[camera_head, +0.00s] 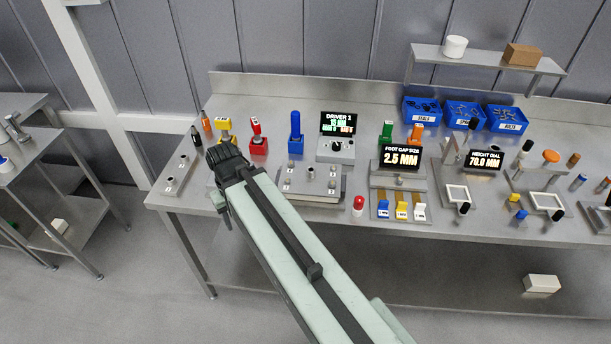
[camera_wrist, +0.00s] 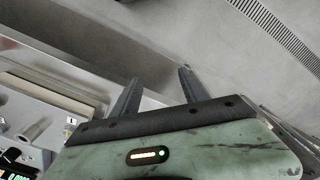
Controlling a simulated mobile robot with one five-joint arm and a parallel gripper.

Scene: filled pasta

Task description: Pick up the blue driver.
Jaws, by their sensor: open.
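The blue driver (camera_head: 296,133) stands upright at the back of the steel workbench (camera_head: 255,87) in the head view, between a red-topped tool and a display marked DRIVER 1. It does not show in the wrist view. My gripper (camera_wrist: 159,76) is open and empty in the wrist view, its two dark fingers apart over the bench edge and grey floor. In the head view the dark end of my arm is to the left of the blue driver and nearer the front. My fingertips are hard to make out there.
A red-topped tool (camera_head: 257,138) and a yellow one (camera_head: 223,130) stand left of the driver. The DRIVER 1 display (camera_head: 338,124) is close on its right. A steel fixture plate (camera_head: 311,182) lies in front of it. Blue bins (camera_head: 421,112) are farther right.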

